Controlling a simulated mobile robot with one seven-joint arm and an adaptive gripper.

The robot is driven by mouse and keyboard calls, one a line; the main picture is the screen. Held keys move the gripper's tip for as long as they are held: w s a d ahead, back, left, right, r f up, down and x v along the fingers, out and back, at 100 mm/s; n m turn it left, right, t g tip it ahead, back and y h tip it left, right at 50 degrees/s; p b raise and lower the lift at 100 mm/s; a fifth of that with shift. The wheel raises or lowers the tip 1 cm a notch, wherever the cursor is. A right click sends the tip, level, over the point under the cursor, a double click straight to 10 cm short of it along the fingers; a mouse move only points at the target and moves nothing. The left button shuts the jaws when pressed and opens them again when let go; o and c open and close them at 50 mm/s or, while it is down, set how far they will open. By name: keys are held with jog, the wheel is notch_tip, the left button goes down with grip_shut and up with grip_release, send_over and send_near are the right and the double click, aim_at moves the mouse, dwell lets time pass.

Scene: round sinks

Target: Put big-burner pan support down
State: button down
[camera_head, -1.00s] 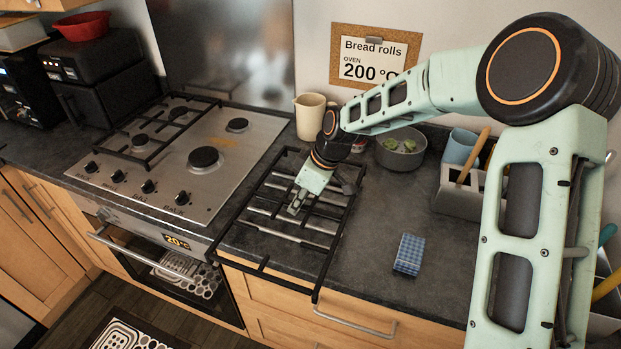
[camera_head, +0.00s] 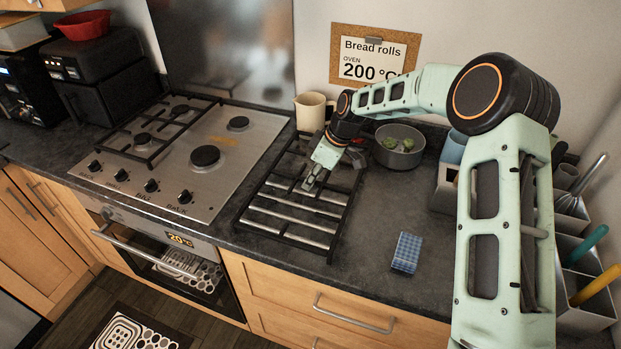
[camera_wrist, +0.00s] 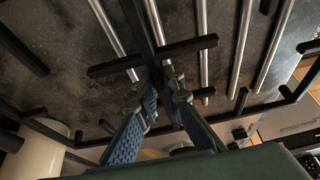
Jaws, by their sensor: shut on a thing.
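The big-burner pan support (camera_head: 346,215) is a black rectangular frame with inner prongs. It is above the worktop just right of the hob (camera_head: 228,170), over a row of parallel silver bars (camera_head: 291,237). My gripper (camera_head: 311,184) is shut on it near its middle. The wrist view shows both blue-padded fingers of my gripper (camera_wrist: 162,92) closed around a black bar of the pan support (camera_wrist: 195,47), with the silver bars behind. I cannot tell whether the frame touches the bars or hangs slightly above them. The hob's right burners are bare; another support covers its left burners.
A cream jug (camera_head: 311,112) stands close behind the frame. A grey bowl (camera_head: 399,148) with green items is behind right. A blue checked sponge (camera_head: 407,252) lies to the right on otherwise clear worktop. Utensil holders (camera_head: 588,250) stand at the far right.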

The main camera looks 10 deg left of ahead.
jog(key=shift+w, duration=0.1)
jog(key=shift+f+b, duration=0.3)
jog(key=shift+b, duration=0.15)
jog(key=shift+f, duration=0.15)
jog(key=c, duration=2.1)
grip_release()
jog(key=shift+f, duration=0.1)
jog(key=shift+r+p, duration=0.4)
jog(key=shift+r, duration=0.15)
jog(key=b+v, duration=0.1)
jog(key=v, duration=1.1)
jog(key=shift+r, duration=0.1)
